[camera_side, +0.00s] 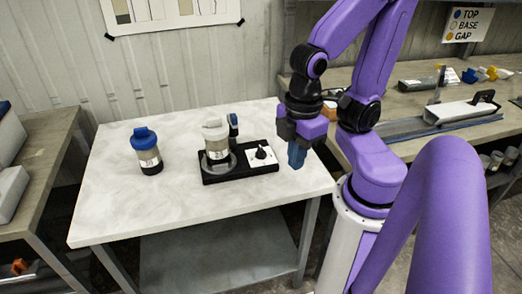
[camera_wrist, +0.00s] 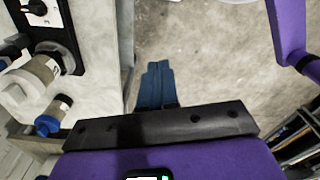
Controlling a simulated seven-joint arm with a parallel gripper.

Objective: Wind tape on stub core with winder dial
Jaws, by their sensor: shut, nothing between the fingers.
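The winder (camera_side: 238,172) is a black base on the white table, with a round turntable at its left and a white plate carrying a black dial (camera_side: 261,153) at its right. A core with a whitish cap (camera_side: 215,140) stands upright on the turntable. A small blue-topped post (camera_side: 233,126) rises behind it. A second core with a blue cap (camera_side: 145,150) stands upright on the table to the left. My gripper (camera_side: 296,160) is shut and empty, pointing down right of the dial, near the table's right edge. In the wrist view its blue fingers (camera_wrist: 156,85) are together, over the floor.
The white table (camera_side: 110,200) is clear at its front and left. A workbench (camera_side: 400,95) at the right holds a rail fixture, a grey tube and several coloured caps. Another bench (camera_side: 40,160) with pale boxes stands at the left.

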